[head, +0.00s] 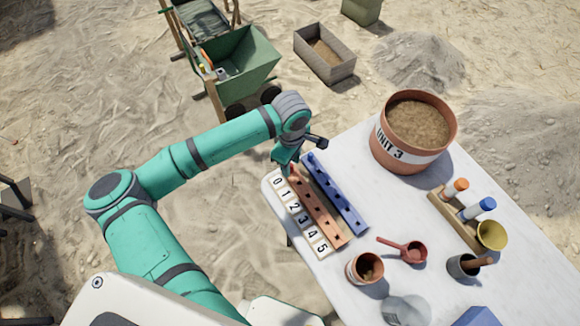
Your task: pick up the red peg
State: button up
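My gripper (287,164) points down over the far left end of the orange-brown strip (319,211), which has a row of holes. I cannot see whether its fingers are open or shut. The red peg cannot be made out clearly; my gripper covers the end of the strip where a peg could stand. A blue strip (338,198) with holes lies right beside the orange-brown one. A blue peg (311,158) stands at its far end, just right of my gripper. A white number strip (299,215), marked 0 to 5, runs along the left side.
A large pot marked UNIT 3 (408,157) stands at the back of the white table (357,284). A small pot (364,268), a red scoop (412,251), a wooden rack (456,222) with orange- and blue-capped tubes and a grey cup (463,266) stand to the right.

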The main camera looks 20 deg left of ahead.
jog(key=shift+f, duration=0.5)
jog(key=shift+c, duration=0.4)
grip_shut()
jog(key=shift+r, duration=0.1)
